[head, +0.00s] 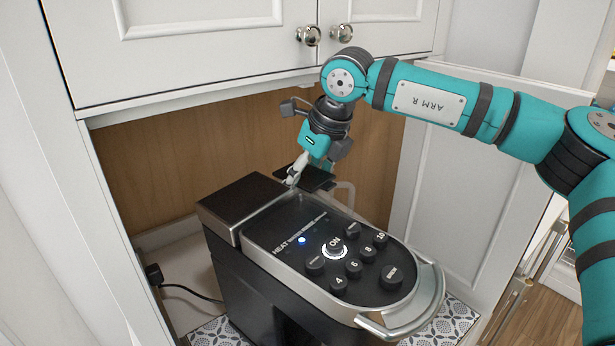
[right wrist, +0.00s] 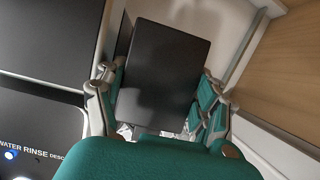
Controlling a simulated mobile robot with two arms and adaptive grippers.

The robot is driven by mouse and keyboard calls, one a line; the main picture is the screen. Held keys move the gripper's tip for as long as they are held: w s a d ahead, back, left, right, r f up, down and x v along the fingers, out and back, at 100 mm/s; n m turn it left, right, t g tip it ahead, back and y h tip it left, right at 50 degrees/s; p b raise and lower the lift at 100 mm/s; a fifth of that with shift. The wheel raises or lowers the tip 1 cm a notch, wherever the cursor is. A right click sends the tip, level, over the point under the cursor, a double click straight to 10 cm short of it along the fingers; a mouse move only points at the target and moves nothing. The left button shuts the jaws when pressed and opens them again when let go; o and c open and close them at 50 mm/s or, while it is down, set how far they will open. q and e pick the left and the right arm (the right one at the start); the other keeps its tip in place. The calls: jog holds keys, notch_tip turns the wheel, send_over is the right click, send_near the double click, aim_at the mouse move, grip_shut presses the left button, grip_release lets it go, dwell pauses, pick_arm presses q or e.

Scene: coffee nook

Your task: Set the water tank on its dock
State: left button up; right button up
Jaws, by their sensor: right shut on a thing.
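The water tank shows mainly as its flat black lid (head: 317,179), at the rear side of the coffee machine (head: 262,240). A clear, pale outline beside the lid looks like part of the tank. My right gripper (head: 304,170) reaches down from above and is shut on the tank. In the right wrist view the black lid (right wrist: 163,70) lies between the two fingers (right wrist: 158,95). Most of the tank body is hidden behind the machine. I cannot make out the dock or whether the tank touches it. My left gripper is in neither view.
The machine's button panel (head: 335,258) faces up, with a blue light lit. White cupboard doors (head: 200,40) hang above, and a wooden back panel (head: 170,165) stands behind. A black cable (head: 190,290) runs at the left. A patterned mat (head: 455,318) lies underneath.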

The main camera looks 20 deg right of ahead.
jog(key=shift+s+a+r, duration=0.15)
jog(key=shift+a+r, duration=0.25)
jog(key=shift+a, duration=0.05)
jog(key=shift+a+r, duration=0.2)
jog(key=shift+r, duration=0.05)
jog(key=shift+d+f+b, duration=0.2)
jog(key=shift+f+b, duration=0.1)
jog(key=shift+b, duration=0.15)
dwell(0.8)
jog(key=shift+s+d+f+b, duration=0.1)
jog(key=shift+s+f+b, duration=0.05)
jog(key=shift+f+b, duration=0.35)
jog(key=shift+s+f+b, duration=0.15)
jog(key=shift+f+b, duration=0.3)
jog(key=shift+b, duration=0.05)
dwell(0.6)
